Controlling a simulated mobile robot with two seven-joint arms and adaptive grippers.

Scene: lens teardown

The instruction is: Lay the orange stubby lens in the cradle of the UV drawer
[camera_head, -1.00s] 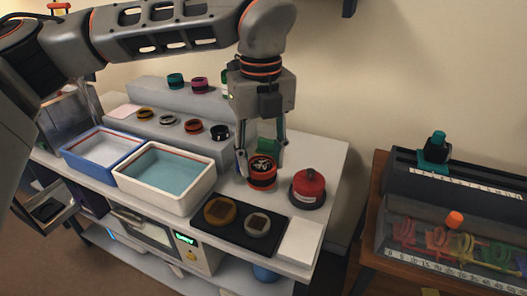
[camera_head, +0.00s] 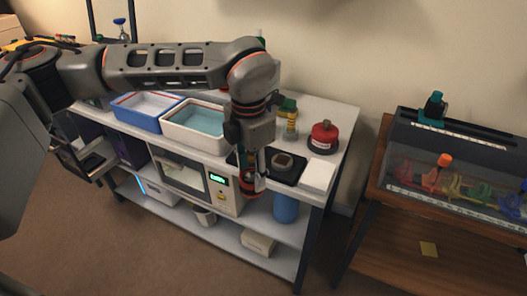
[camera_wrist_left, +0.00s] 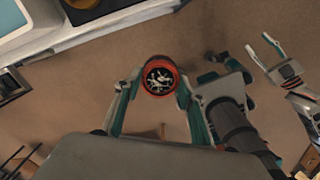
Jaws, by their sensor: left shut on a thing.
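The orange stubby lens (camera_head: 249,184) is held upright between the fingers of my left gripper (camera_head: 252,178), which is shut on it. In the head view the gripper hangs in front of the table's front edge, over the lower shelf side. The lens shows from above in the left wrist view (camera_wrist_left: 159,75), with an orange-red rim and a dark, patterned top. A pulled-out drawer (camera_head: 97,160) by the dark purple cabinet at the left looks like the UV drawer; its cradle is too small to make out. My right gripper (camera_wrist_left: 276,70) shows open and empty in the left wrist view.
Blue-rimmed (camera_head: 137,116) and white (camera_head: 180,141) trays stand on the table. A dark mat (camera_head: 279,177) holding a disc and a red canister (camera_head: 323,137) are at its right. An oven-like box (camera_head: 190,178) sits below. The floor (camera_head: 130,240) in front is clear.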

